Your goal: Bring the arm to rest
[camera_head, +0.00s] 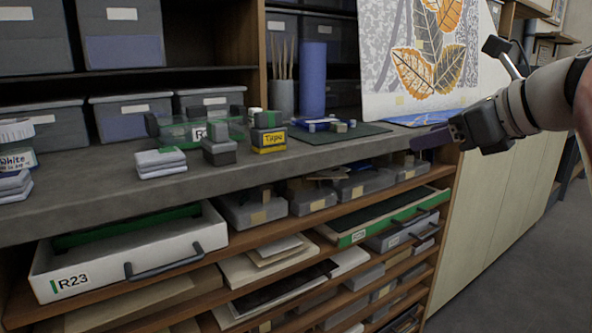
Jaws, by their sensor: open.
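My gripper (432,140) is at the right of the head view, at the end of my pale arm, which reaches in from the right edge. It points left, over or in front of the right end of the grey counter (330,152). Its fingers look dark purple, and nothing shows between them. The gap between the fingers is too small to make out clearly.
Stacked small boxes, a yellow-labelled tape box (268,140) and a green mat (352,133) lie on the counter. A leaf print (425,60) stands behind my gripper. Below, an R23 tray (130,258) and a green-edged tray (385,217) sit on shelves. Floor at lower right is clear.

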